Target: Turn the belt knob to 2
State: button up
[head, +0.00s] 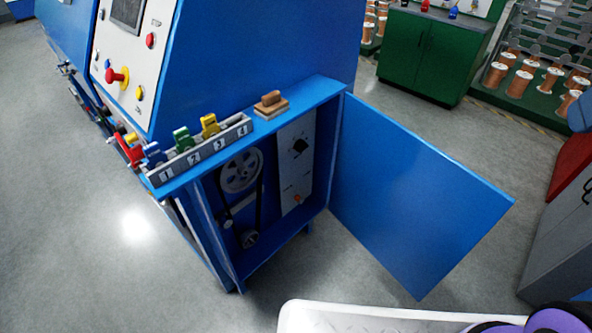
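A black knob (299,147) sits on a light grey panel (291,172) inside the open blue cabinet (318,98). It is the likely belt knob. Marks surround it, but they are too small to read, so I cannot tell its setting. A large grey pulley (240,171) and a small lower pulley (249,238) stand left of the panel, with a dark belt between them. A small orange-red button or lamp (297,199) is low on the panel. My gripper is not in view.
The blue door (415,190) stands wide open to the right. A numbered rack (203,150) with coloured handles and a brown block (271,104) are on the cabinet top. A green cabinet (432,52) and copper spools (521,84) stand behind. Grey floor in front is clear.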

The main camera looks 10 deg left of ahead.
aim_at(300, 146)
jog(key=k+j, duration=0.1)
jog(key=j, duration=0.25)
jog(key=k+j, duration=0.1)
jog(key=j, duration=0.3)
jog(key=k+j, duration=0.1)
jog(key=j, duration=0.25)
jog(key=k+j, duration=0.15)
jog(key=j, duration=0.25)
jog(key=z, duration=0.05)
